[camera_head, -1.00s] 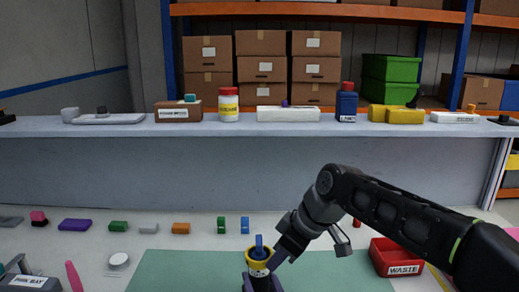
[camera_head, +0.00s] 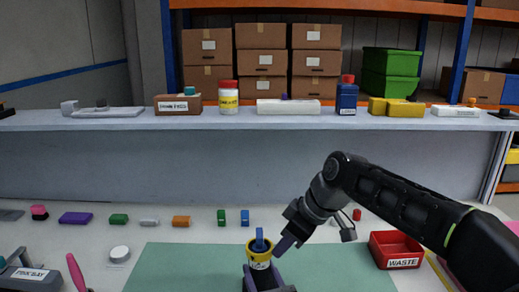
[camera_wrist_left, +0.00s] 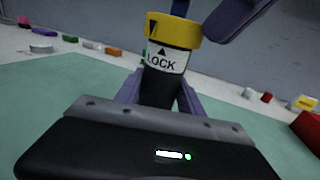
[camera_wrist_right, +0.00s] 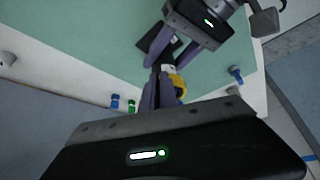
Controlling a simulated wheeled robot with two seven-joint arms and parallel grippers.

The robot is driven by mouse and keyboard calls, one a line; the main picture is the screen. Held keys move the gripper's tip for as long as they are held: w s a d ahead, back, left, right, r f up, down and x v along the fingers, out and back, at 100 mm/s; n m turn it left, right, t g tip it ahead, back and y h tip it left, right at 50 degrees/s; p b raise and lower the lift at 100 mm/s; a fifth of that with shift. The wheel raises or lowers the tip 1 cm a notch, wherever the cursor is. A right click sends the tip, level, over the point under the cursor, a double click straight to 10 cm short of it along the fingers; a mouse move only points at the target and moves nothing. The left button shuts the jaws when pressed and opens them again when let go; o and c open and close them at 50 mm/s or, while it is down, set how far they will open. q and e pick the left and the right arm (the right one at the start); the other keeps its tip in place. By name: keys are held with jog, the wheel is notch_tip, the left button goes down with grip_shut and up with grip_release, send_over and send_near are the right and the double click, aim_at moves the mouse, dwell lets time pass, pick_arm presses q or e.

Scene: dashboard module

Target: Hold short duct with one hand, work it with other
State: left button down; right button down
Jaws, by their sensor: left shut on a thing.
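The short duct has a black body, a white band with the word LOCK and a yellow collar (camera_head: 258,249). A blue piece (camera_head: 259,236) stands up from its top. The collar also shows in the left wrist view (camera_wrist_left: 173,31) and in the right wrist view (camera_wrist_right: 178,85). My left gripper (camera_wrist_left: 158,95) is shut on the black body below the band and holds the duct upright. My right gripper (camera_head: 281,246) is just right of the collar, apparently apart from it. Its fingers (camera_wrist_right: 160,95) lie close together beside the collar; whether they are fully shut is unclear.
A green mat (camera_head: 170,265) lies below. A red WASTE bin (camera_head: 395,248) stands to the right, a grey bin (camera_head: 30,278) to the left. Several small coloured blocks line the table's back. A shelf ledge (camera_head: 210,122) with containers runs behind.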

pick_arm(q)
jog(key=shift+d, duration=0.15)
pick_arm(e)
jog(key=shift+w, duration=0.6)
jog(key=shift+d, duration=0.15)
jog(key=shift+s+d, duration=0.1)
jog(key=shift+d, duration=0.2)
dwell(0.3)
notch_tip(320, 180, up, 6)
dwell(0.5)
